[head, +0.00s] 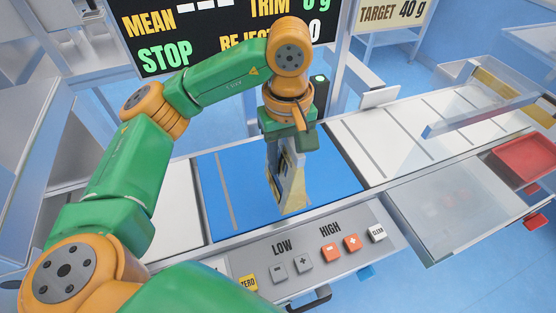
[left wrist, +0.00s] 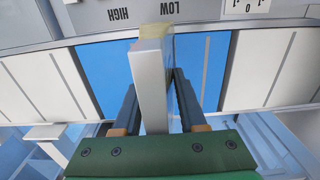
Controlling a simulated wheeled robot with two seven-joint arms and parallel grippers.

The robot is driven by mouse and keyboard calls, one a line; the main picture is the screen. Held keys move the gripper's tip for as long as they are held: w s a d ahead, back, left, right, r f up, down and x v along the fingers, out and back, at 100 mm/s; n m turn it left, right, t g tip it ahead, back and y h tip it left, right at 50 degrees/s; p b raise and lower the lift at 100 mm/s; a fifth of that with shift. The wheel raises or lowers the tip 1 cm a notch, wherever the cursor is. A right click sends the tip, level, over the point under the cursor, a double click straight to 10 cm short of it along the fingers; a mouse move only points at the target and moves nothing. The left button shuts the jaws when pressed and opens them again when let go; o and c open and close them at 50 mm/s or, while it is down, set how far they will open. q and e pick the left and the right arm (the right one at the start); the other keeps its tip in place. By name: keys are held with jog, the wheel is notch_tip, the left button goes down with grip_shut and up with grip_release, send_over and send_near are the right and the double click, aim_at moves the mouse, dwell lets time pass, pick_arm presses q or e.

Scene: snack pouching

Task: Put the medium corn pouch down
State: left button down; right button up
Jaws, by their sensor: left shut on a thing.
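The medium corn pouch (head: 291,188) is a pale, thin pouch with yellow and dark print, upright over the blue weighing belt (head: 235,180). My left gripper (head: 288,150) is shut on its upper part from above. In the left wrist view the pouch (left wrist: 149,85) stands edge-on between the two fingers (left wrist: 155,115), with the blue belt (left wrist: 105,75) behind it. The pouch's lower end appears at or just above the belt near its front edge; I cannot tell whether it touches. My right gripper is not in view.
A control panel (head: 345,228) with LOW and HIGH buttons runs along the front. White belts lie on both sides of the blue one. A clear guard (head: 480,115) and a red bin (head: 522,160) are at the right. A dark display (head: 215,25) stands behind.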

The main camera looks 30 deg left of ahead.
pick_arm(q)
jog(key=w+a+f, duration=0.3)
jog(key=f, duration=0.2)
jog(key=w+a+f+p, duration=0.1)
jog(key=w+a+f, duration=0.2)
jog(key=f, duration=0.3)
jog(key=shift+a+f+p, duration=0.15)
jog(key=shift+a+p, duration=0.15)
jog(key=shift+a, duration=0.5)
jog(key=shift+c, duration=2.3)
grip_release()
notch_tip(320, 180, up, 12)
jog(key=shift+r+b, duration=0.2)
jog(key=shift+b, duration=0.1)
